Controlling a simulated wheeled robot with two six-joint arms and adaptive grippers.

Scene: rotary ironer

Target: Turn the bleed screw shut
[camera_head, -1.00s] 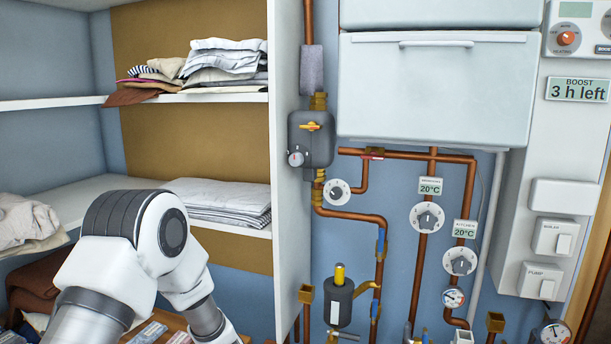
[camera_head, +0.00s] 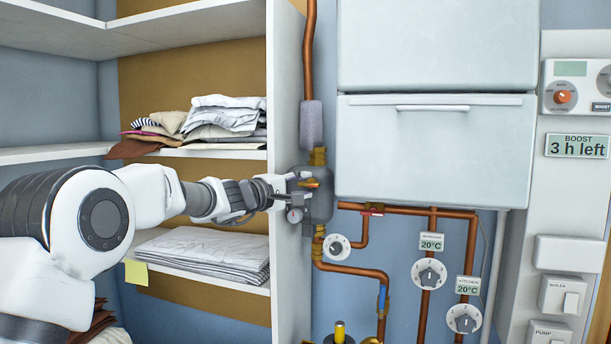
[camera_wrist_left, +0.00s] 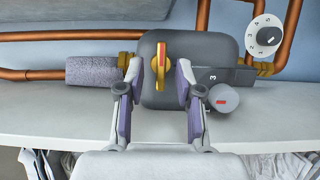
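A yellow wing-shaped handle with a red stripe (camera_wrist_left: 162,62), which looks like the bleed screw, sits on a dark grey pump body (camera_wrist_left: 205,50). The body (camera_head: 322,208) shows in the head view on the pipe beside the cupboard's edge. In the wrist view the handle lies lengthwise between my left gripper's fingers (camera_wrist_left: 160,75), with a small gap on each side. In the head view my left gripper (camera_head: 301,187) reaches the body from the left and hides part of it. It is open. My right gripper is in neither view.
A small grey knob with a red mark (camera_wrist_left: 224,98) is close beside the right finger in the wrist view. A white cupboard panel (camera_head: 285,130) stands just left of the pump body. Copper pipes (camera_head: 355,270) and a white dial (camera_head: 336,247) are below it.

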